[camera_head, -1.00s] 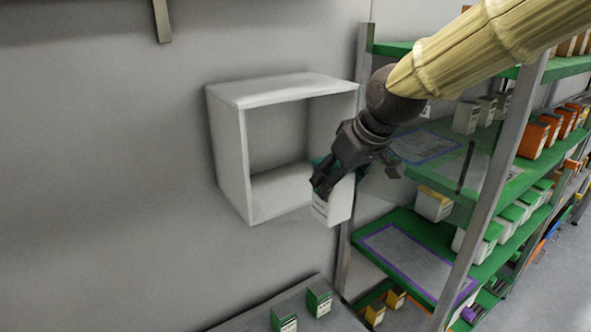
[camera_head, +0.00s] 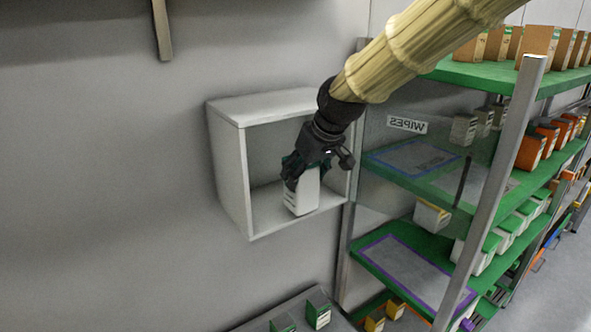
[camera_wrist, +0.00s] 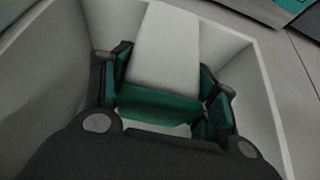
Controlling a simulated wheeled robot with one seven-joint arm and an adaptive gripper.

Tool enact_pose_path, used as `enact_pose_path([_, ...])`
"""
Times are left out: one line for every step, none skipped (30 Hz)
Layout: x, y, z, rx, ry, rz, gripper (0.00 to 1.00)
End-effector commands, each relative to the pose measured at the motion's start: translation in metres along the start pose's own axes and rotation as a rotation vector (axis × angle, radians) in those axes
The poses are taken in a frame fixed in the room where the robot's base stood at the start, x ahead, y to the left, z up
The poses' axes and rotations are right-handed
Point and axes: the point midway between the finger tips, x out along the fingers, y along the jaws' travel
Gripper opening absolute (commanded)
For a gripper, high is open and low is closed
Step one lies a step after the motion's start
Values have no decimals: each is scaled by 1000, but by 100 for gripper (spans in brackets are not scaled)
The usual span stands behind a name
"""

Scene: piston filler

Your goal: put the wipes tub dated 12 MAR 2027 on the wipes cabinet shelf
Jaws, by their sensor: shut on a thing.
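A white tub with a green lid (camera_head: 303,193) is in my gripper (camera_head: 300,172); its date is too small to read. The white wall cabinet (camera_head: 228,180) is open at the front, and the tub is at its opening, over the cabinet floor. I cannot tell whether the tub touches the floor. In the wrist view my gripper (camera_wrist: 160,105) is shut around the green lid, with the white tub body (camera_wrist: 165,50) beyond it and the cabinet's pale walls (camera_wrist: 268,95) on both sides.
A clear door panel marked WIPES (camera_head: 406,124) stands open at the cabinet's right. Behind it is a rack with green shelves (camera_head: 430,253) holding several boxes. Below, small green-topped boxes (camera_head: 318,315) stand on a grey surface.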

Motion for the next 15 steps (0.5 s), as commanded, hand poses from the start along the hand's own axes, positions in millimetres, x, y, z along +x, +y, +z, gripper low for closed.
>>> enact_pose_path([0, 0, -2, -1, 1, 0, 20])
enact_pose_path([1, 0, -4, -1, 1, 0, 20])
enact_pose_path([2, 0, -6, -1, 1, 0, 20])
enact_pose_path([3, -1, -9, -1, 0, 0, 20])
enact_pose_path([5, 0, -12, -1, 0, 0, 20])
enact_pose_path([7, 0, -16, -1, 0, 0, 20])
enact_pose_path([9, 0, -20, -1, 0, 0, 20])
enact_pose_path([10, 0, -23, -1, 0, 0, 20])
enact_pose_path([13, -1, -28, -1, 1, 0, 20])
enact_pose_path([15, -1, -31, -1, 0, 0, 20])
enact_pose_path([18, -1, -31, -1, -2, -1, 20])
enact_pose_path([21, -1, -27, -1, -3, -1, 20])
enact_pose_path([24, -1, -25, -1, -2, 0, 20])
enact_pose_path([26, -1, -24, -2, -1, 0, 20])
enact_pose_path([28, -1, -22, -2, -1, 0, 20])
